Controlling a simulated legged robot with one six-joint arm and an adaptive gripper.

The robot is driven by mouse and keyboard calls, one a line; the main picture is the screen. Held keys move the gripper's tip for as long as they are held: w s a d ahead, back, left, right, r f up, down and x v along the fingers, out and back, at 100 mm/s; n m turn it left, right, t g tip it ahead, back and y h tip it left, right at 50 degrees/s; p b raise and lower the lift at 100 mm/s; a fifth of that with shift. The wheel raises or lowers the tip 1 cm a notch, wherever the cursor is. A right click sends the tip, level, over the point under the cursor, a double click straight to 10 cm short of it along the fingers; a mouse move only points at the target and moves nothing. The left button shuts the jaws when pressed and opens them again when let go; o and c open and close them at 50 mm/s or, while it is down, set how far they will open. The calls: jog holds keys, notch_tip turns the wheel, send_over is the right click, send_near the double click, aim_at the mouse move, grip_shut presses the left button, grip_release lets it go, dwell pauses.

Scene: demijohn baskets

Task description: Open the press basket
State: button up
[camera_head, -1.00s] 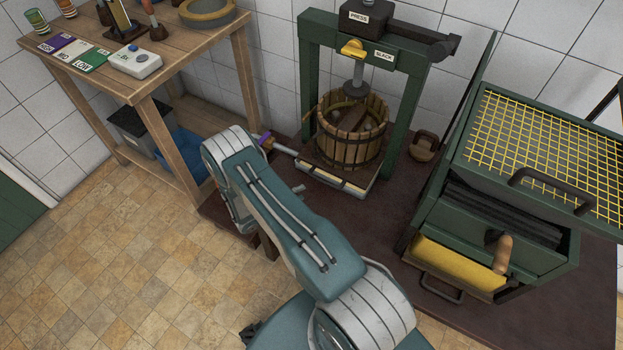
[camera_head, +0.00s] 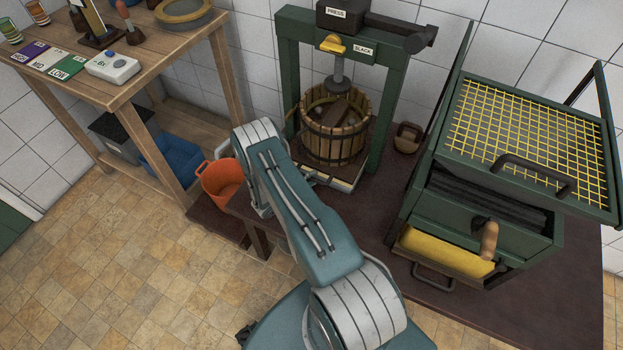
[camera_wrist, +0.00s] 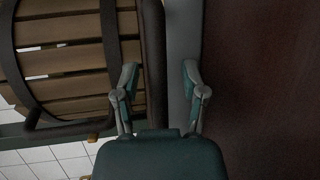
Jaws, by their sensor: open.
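The press basket (camera_head: 335,139), made of wooden slats with dark hoops, stands upright in the green press frame (camera_head: 289,70) on a tray (camera_head: 340,182). Its inside is partly filled and a wooden block shows in it. In the wrist view the basket's slats (camera_wrist: 78,55) and a dark hoop and upright strip fill the left side. My gripper (camera_wrist: 160,78) is open and empty, its two fingers pointing past the dark strip (camera_wrist: 155,50) at the basket's right edge. In the head view my gripper is hidden behind my arm. I cannot tell whether a finger touches the basket.
A green machine with a yellow grid (camera_head: 520,130) stands on the right of the dark table (camera_head: 480,310). A wooden table (camera_head: 130,85) with cards is at left. Tiled floor is open at lower left.

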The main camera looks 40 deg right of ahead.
grip_shut()
jog(key=shift+a, duration=0.15)
jog(key=s+a, duration=0.4)
jog(key=a, duration=0.7)
jog(key=s+a, duration=0.5)
jog(key=a, duration=0.6)
jog(key=shift+s, duration=0.25)
jog(key=shift+a+f, duration=0.1)
grip_release()
jog(key=shift+w, duration=0.1)
